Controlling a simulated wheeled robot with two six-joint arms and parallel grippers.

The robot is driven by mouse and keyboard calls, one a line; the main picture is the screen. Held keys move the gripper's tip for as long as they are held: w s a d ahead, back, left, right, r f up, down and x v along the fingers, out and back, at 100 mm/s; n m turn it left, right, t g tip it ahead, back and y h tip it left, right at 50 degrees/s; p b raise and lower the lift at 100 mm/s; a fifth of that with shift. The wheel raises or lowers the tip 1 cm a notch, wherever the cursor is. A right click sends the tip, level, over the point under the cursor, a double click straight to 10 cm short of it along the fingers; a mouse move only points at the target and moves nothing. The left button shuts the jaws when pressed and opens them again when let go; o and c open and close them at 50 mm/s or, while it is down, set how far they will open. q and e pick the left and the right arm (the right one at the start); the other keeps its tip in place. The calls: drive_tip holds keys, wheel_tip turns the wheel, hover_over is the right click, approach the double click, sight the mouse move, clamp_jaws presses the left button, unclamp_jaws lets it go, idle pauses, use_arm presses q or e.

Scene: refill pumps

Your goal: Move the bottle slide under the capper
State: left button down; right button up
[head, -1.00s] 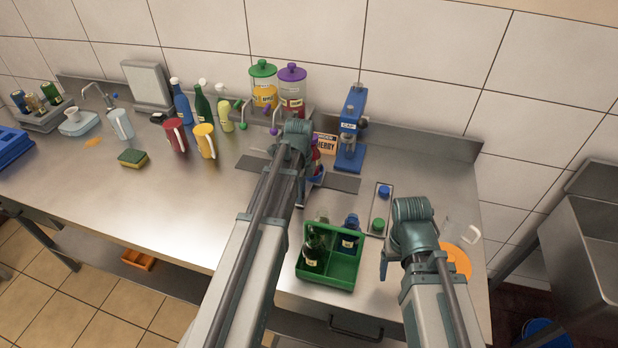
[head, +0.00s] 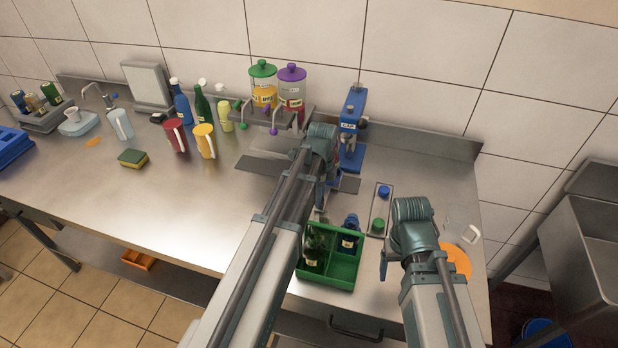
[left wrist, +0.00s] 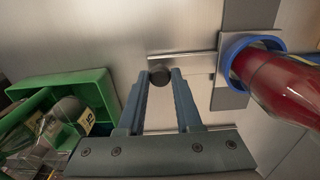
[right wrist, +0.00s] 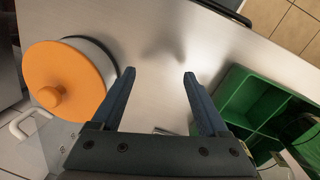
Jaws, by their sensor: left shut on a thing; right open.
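The bottle slide (left wrist: 232,95), a grey plate with a blue ring, carries a red bottle (left wrist: 280,88) in the left wrist view. My left gripper (left wrist: 160,84) is shut on the slide's dark round knob (left wrist: 160,73). In the head view my left arm hides most of the slide and bottle, just left of and in front of the blue capper (head: 352,125). The dark rail (head: 262,165) runs left to right below the dispensers. I cannot tell whether the bottle is exactly under the capper head. My right gripper (right wrist: 160,76) is open and empty above the counter.
A green crate (head: 330,282) with bottles stands in front of the rail. A narrow tray (head: 379,210) with a blue and a green cap lies right of the capper. An orange-lidded pot (right wrist: 62,82) is beside my right gripper. Jugs and bottles stand at left.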

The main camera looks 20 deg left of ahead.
use_arm(q)
drive_tip(key=shift+d, duration=0.15)
drive_tip(key=shift+w+d, duration=0.15)
drive_tip(key=shift+d, duration=1.95)
drive_tip(key=c, duration=0.5)
unclamp_jaws()
drive_tip(key=shift+r, duration=0.1)
use_arm(e)
drive_tip(key=shift+r, duration=0.1)
use_arm(q)
wheel_tip(320, 180, up, 14)
drive_tip(key=p, duration=1.3)
drive_tip(key=shift+f+p, duration=0.2)
drive_tip(key=shift+p, duration=0.2)
use_arm(e)
wheel_tip(320, 180, up, 14)
drive_tip(key=shift+f, duration=0.2)
